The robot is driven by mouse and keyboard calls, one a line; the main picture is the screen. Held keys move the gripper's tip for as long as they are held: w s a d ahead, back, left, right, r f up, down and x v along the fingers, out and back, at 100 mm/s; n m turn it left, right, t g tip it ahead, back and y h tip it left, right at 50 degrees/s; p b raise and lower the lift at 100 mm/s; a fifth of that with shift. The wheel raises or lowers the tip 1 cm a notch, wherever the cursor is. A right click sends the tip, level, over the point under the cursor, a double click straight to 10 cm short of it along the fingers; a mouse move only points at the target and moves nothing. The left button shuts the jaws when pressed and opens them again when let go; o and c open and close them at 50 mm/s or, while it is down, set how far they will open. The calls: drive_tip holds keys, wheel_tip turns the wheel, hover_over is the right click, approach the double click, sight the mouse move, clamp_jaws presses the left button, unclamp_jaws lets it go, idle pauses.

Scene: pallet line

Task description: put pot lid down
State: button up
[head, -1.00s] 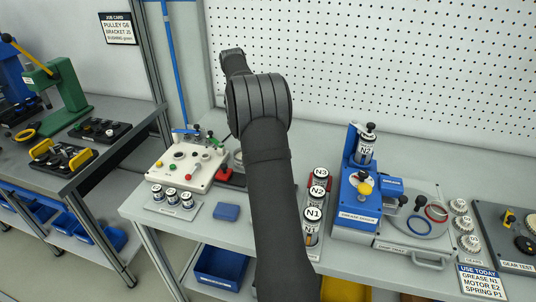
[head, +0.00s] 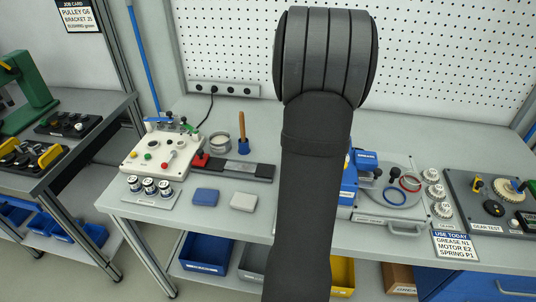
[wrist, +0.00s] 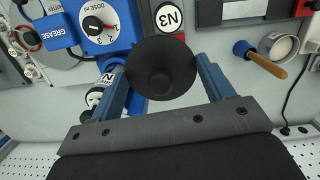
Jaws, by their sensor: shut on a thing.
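An open grey pot (wrist: 284,45) with pale contents stands to the right in the wrist view. It also shows left of my arm in the head view (head: 220,143). My arm hides the gripper and lid in the head view.
A wooden-handled brush (wrist: 264,63) is beside the pot. The blue grease dispenser (wrist: 98,22) with a dial and an N3 can (wrist: 170,18) are close to the lid. A blue block (head: 206,197) and a pale block (head: 243,202) lie near the bench's front.

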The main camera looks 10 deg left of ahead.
drive_tip(key=shift+s+d+r+m, duration=0.1)
drive_tip(key=shift+s+d+m, duration=0.25)
drive_tip(key=shift+d, duration=0.2)
drive_tip(key=shift+s+d+r+m, duration=0.1)
drive_tip(key=shift+s+d+m, duration=0.25)
drive_tip(key=shift+d, duration=0.15)
drive_tip(key=shift+w+a+f+n, duration=0.25)
drive_tip(key=shift+w+a+n, duration=0.05)
drive_tip(key=shift+n, duration=0.1)
drive_tip(key=shift+w+a+f+n, duration=0.3)
drive_tip(key=shift+a+f+n, duration=0.1)
drive_tip(key=shift+n, duration=0.2)
drive_tip(key=w+a+f+n+t, duration=0.1)
drive_tip(key=w+a+f+n, duration=0.5)
drive_tip(key=n, duration=0.4)
drive_tip(key=n+h, duration=0.1)
drive_tip(key=n, duration=0.7)
hover_over(269, 153)
wheel_tip(269, 153, down, 6)
drive_tip(key=shift+t, duration=0.3)
wheel_tip(269, 153, down, 9)
drive_tip(key=shift+s+a+f, duration=0.1)
drive_tip(key=shift+s+f, duration=0.05)
drive_tip(key=shift+f, duration=0.05)
